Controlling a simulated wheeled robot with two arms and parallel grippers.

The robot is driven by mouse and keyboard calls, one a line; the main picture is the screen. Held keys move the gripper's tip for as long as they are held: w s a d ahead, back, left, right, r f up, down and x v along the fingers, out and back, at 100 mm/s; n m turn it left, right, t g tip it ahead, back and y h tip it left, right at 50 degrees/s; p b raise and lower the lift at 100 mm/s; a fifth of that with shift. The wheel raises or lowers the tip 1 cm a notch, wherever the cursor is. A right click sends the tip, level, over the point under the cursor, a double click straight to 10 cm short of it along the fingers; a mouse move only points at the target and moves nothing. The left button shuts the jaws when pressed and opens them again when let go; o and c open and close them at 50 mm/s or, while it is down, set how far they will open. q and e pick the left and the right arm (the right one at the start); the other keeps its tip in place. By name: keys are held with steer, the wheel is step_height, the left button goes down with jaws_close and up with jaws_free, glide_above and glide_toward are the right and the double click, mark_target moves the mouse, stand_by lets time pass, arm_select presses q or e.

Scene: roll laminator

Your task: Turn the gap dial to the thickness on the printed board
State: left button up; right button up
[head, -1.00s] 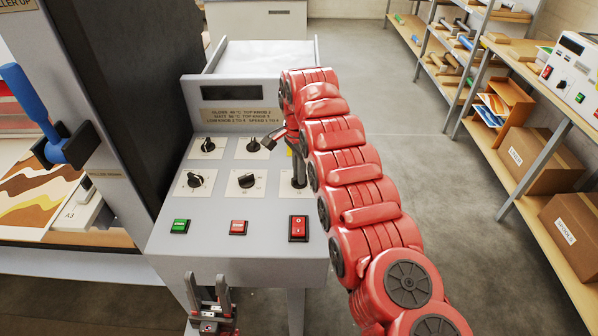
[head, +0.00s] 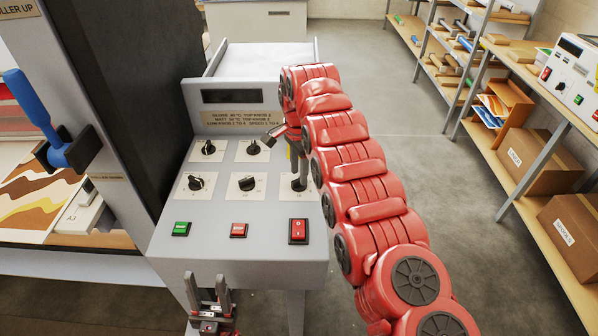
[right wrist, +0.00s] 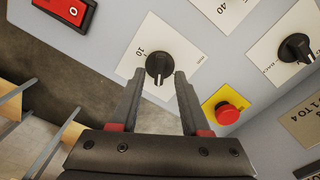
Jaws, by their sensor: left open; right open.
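The grey laminator panel (head: 265,214) carries several black dials on white scale plates. My right gripper (head: 298,178) points down at the lower right dial and partly hides it in the head view. In the right wrist view this dial (right wrist: 159,63) lies between the tips of my open right gripper (right wrist: 159,78), with a gap at each side; a "10" is printed beside it. My left gripper (head: 206,282) is open and empty in front of the panel's lower edge.
A green button (head: 181,229), a red button (head: 239,230) and a red rocker switch (head: 298,230) line the panel front. A red button on a yellow plate (right wrist: 228,113) is close to the right finger. A blue-handled lever (head: 40,110) stands left.

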step_height(320, 180, up, 16)
steer(key=p, duration=1.4)
steer(key=shift+f+p, duration=0.15)
steer(key=shift+p, duration=0.25)
steer(key=shift+f, duration=0.15)
